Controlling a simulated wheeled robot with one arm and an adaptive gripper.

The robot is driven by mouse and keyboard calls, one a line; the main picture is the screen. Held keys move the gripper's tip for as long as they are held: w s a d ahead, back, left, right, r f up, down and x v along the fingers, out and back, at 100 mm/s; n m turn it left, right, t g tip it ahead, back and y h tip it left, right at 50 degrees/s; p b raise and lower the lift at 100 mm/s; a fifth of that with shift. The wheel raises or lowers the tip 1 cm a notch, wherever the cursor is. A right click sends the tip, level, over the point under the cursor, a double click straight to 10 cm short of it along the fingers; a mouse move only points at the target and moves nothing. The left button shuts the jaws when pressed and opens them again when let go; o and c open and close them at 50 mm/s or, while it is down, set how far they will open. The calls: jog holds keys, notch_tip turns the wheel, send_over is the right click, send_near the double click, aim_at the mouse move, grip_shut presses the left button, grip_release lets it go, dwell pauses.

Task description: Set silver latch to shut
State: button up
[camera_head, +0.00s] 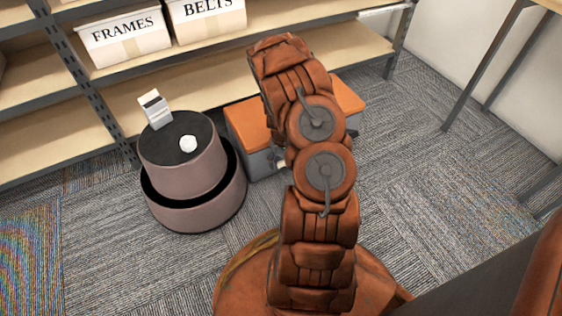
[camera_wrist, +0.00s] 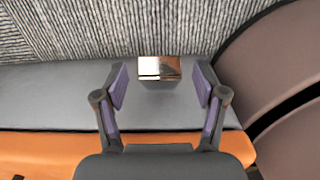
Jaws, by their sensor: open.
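The silver latch (camera_wrist: 160,67) is a small shiny block on the grey side of a box (camera_wrist: 50,90) with an orange lid (camera_wrist: 40,145). In the wrist view my gripper (camera_wrist: 160,86) is open, with one purple-padded finger on each side of the latch. Gaps show between the pads and the latch; I cannot tell the depth between them. In the head view my arm covers much of the box (camera_head: 262,164) and its orange lid (camera_head: 247,123), and hides my gripper. The lid looks down on the box.
A round two-tier mauve stand (camera_head: 185,168) is close beside the box, with a white knob-like piece (camera_head: 188,143) and a white upright block (camera_head: 154,109) on top. Shelving (camera_head: 205,68) with labelled bins stands behind. Carpet at right is clear up to a table leg (camera_head: 485,65).

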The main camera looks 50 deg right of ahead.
jog(key=shift+c, duration=0.3)
grip_shut()
dwell(0.3)
